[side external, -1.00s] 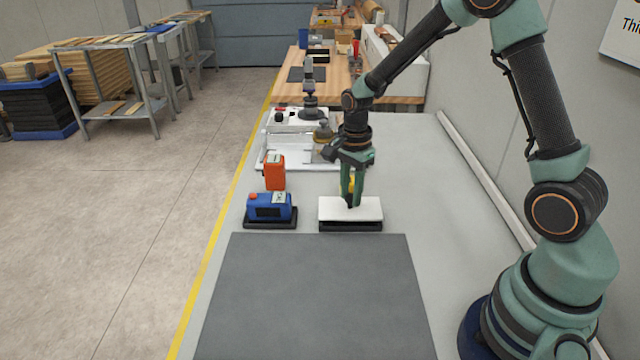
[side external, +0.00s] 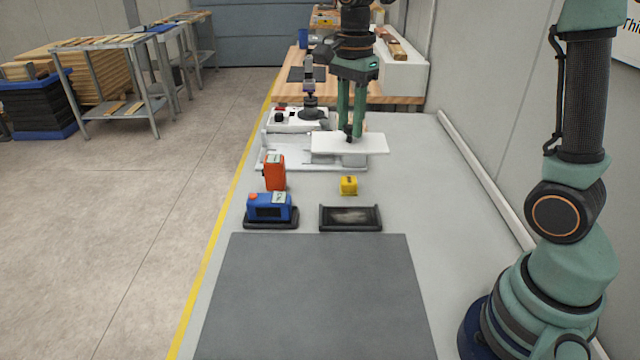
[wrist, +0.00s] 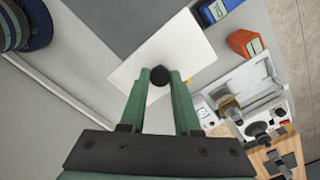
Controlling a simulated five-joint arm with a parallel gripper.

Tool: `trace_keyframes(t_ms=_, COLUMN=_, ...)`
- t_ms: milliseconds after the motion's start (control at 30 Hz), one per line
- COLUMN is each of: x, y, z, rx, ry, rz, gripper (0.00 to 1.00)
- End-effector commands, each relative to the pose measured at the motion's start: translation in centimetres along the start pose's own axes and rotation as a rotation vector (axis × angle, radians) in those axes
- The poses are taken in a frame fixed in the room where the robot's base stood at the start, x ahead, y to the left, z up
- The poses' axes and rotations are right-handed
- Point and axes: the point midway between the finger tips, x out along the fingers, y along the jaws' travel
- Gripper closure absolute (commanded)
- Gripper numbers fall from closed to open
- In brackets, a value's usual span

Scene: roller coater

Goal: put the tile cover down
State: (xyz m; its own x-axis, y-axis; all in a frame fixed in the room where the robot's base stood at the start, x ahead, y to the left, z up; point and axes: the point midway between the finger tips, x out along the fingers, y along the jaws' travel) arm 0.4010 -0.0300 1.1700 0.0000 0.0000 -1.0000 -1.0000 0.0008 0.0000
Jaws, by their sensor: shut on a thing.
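The tile cover is a flat white plate (side external: 365,144) with a dark knob on top. My gripper (side external: 352,134) is shut on that knob and holds the plate level in the air. In the side view the plate overlaps the white tray-like fixture behind it. In the wrist view the cover (wrist: 185,48) hangs below my fingers (wrist: 160,76), with the round black knob between them. A black open tile tray (side external: 350,217) with a dark, streaked inside stands on the bench in front, uncovered.
A small yellow block (side external: 348,185) sits behind the tray. A blue device (side external: 270,208) and an orange device (side external: 275,172) stand to the left. The white fixture (side external: 270,158) is farther back. The grey mat (side external: 318,295) is bare, and the bench (side external: 440,190) at right is clear.

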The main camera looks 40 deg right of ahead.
Motion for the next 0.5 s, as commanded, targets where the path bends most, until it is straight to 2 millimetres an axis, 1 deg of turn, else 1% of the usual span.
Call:
trace_keyframes(t_ms=33, x=0.0, y=0.7, z=1.8, rx=-0.010, ry=0.000, rz=-0.001, gripper=1.00)
trace_keyframes(t_ms=100, x=0.2, y=1.8, z=4.1, rx=-0.011, ry=0.000, rz=-0.001, gripper=1.00)
trace_keyframes(t_ms=233, x=0.6, y=4.0, z=7.7, rx=-0.010, ry=0.000, rz=-0.002, gripper=1.00)
trace_keyframes(t_ms=333, x=1.0, y=5.4, z=9.5, rx=-0.007, ry=0.000, rz=0.000, gripper=1.00)
trace_keyframes(t_ms=433, x=1.4, y=6.2, z=10.4, rx=-0.004, ry=0.000, rz=-0.001, gripper=1.00)
trace_keyframes(t_ms=500, x=2.1, y=6.5, z=10.6, rx=-0.001, ry=0.001, rz=0.003, gripper=1.00)
